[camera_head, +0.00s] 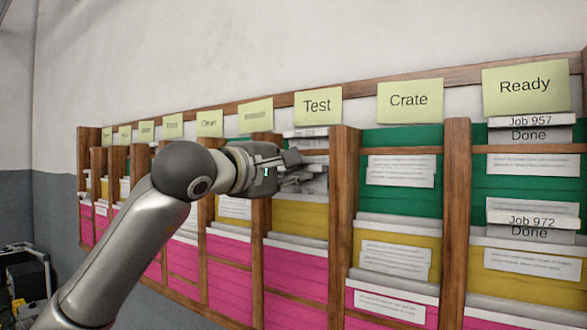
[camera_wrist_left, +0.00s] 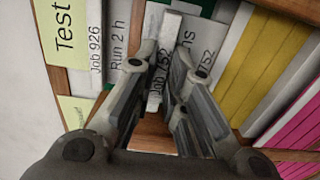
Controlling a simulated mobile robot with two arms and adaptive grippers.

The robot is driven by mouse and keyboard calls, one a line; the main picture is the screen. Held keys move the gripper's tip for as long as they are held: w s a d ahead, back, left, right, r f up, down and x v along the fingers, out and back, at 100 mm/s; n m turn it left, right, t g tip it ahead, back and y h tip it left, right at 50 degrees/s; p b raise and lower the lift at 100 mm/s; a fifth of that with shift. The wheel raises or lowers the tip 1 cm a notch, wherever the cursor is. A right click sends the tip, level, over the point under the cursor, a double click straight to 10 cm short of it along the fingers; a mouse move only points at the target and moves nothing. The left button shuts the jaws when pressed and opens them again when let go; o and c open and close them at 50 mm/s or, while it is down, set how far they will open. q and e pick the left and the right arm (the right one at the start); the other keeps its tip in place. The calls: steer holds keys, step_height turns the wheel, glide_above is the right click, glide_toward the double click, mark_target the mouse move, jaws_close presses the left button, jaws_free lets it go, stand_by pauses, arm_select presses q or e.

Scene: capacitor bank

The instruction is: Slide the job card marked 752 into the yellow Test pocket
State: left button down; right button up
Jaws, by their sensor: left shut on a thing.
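The job card marked 752 (camera_wrist_left: 161,75) is held between the fingers of my left gripper (camera_wrist_left: 165,58), its white header strip between them in the wrist view. In the head view my left gripper (camera_head: 300,170) is at the Test column, in front of its upper part, and hides most of the card. The yellow Test pocket (camera_head: 300,222) is just below the gripper, under the Test label (camera_head: 318,106). It also shows in the wrist view as a yellow face (camera_wrist_left: 248,62) to the right of the fingers. Whether the card touches this pocket, I cannot tell. My right gripper is out of view.
A card reading Job 926 (camera_wrist_left: 95,45) sits by the Test label. Wooden dividers (camera_head: 343,215) flank the column. The Crate label (camera_head: 409,101) and Ready label (camera_head: 524,84) mark columns to the right. A magenta pocket (camera_head: 298,262) lies below the yellow one.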

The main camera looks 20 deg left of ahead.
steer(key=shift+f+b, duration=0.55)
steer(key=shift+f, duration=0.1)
